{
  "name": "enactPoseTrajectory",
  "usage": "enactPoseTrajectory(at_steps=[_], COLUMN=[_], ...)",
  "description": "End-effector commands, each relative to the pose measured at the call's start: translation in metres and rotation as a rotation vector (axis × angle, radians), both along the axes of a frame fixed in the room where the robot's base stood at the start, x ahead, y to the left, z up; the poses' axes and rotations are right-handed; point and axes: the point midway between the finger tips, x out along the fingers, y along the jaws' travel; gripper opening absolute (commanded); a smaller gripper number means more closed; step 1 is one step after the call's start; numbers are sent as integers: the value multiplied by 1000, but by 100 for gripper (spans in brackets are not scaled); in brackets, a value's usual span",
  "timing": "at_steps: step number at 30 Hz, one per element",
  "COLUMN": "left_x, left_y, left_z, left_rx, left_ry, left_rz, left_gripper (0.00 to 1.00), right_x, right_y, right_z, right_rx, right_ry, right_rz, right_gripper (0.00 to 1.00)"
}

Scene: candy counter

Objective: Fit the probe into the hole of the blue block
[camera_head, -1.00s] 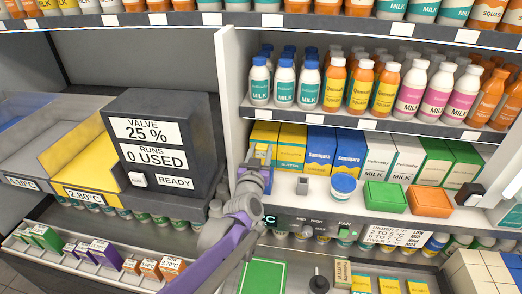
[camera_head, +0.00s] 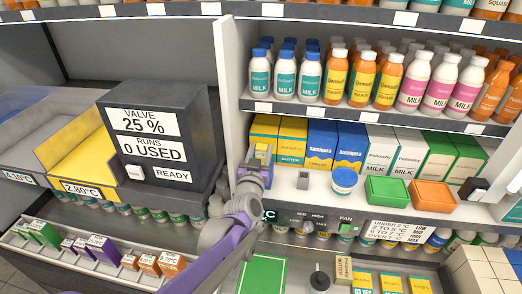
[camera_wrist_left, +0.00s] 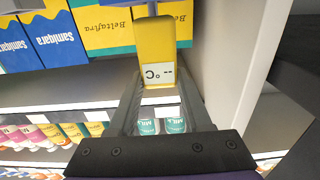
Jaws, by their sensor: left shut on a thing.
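The probe (camera_wrist_left: 155,50) is a yellow handheld unit with a white display reading "-- °C". My left gripper (camera_wrist_left: 158,85) is shut on it, one finger on each side. In the head view my left gripper (camera_head: 257,162) is at the left end of the lower shelf, in front of the yellow and green boxes. A bit of the yellow probe (camera_head: 262,150) shows there. The probe's tip is not clearly seen. I cannot make out a blue block with a hole for certain. My right gripper is not in view.
Blue boxes (camera_head: 321,144) stand behind. A white divider (camera_head: 231,85) is close on the left, beside the dark valve unit (camera_head: 160,135).

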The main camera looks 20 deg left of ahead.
Motion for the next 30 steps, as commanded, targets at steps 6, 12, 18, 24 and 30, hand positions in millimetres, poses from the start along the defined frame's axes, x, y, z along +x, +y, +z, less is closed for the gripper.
enactPoseTrajectory(at_steps=[6, 12, 18, 24, 30], left_x=[0, 0, 0, 0, -14], left_y=[0, 0, 0, 0, -4], left_z=[-6, -9, -9, -9, -9], left_rx=[0, 1, 0, 0, 0], left_ry=[0, 0, 0, 0, 0], left_rz=[0, 0, 0, 0, -1], left_gripper=[0, 56, 84, 84, 84], right_x=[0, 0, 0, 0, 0], right_y=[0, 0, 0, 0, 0], right_z=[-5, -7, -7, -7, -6], right_rx=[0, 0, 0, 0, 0], right_ry=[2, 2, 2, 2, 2], right_rz=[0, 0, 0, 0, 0], right_gripper=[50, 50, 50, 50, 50])
